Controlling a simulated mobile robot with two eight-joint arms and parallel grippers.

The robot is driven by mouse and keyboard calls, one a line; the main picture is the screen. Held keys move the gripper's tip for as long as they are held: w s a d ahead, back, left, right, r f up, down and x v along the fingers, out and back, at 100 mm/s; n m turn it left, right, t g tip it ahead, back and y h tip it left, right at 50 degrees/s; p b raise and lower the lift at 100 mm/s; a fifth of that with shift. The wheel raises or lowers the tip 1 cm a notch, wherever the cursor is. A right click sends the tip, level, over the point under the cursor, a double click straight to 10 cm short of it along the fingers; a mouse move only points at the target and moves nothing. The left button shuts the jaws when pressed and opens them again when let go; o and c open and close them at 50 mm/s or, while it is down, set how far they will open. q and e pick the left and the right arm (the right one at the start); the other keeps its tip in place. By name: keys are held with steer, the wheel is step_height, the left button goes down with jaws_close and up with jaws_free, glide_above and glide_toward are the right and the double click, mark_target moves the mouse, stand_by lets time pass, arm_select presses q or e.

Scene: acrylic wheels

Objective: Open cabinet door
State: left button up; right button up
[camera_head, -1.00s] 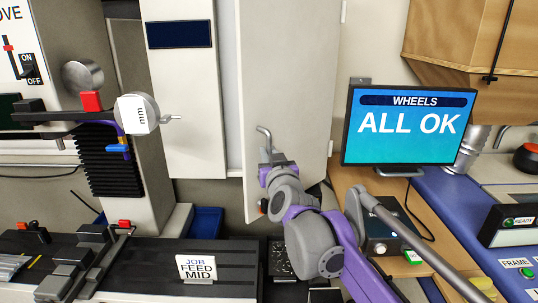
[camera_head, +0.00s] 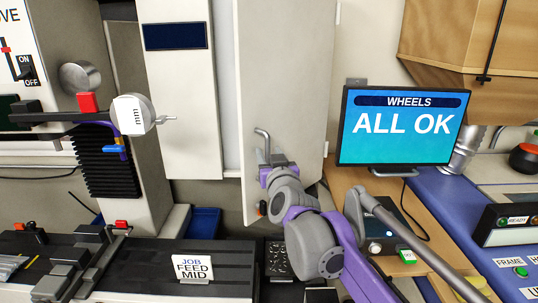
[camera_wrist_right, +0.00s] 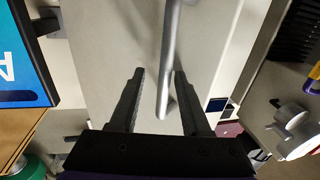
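The tall pale cabinet door (camera_head: 283,75) stands in the middle of the head view, with a bent grey metal handle (camera_head: 263,139) near its lower left edge. My left gripper is not in view.
A monitor (camera_head: 402,125) reading "ALL OK" stands right of the door on a wooden desk, with a small dark box (camera_head: 384,228) before it. A "JOB FEED MID" sign (camera_head: 192,268) stands in front on a dark bed.

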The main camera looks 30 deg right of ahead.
steer(key=shift+a, duration=0.15)
steer(key=b+v, duration=0.1)
steer(key=v, duration=0.9)
steer(key=shift+s+b, duration=0.3)
steer(key=shift+s, duration=0.1)
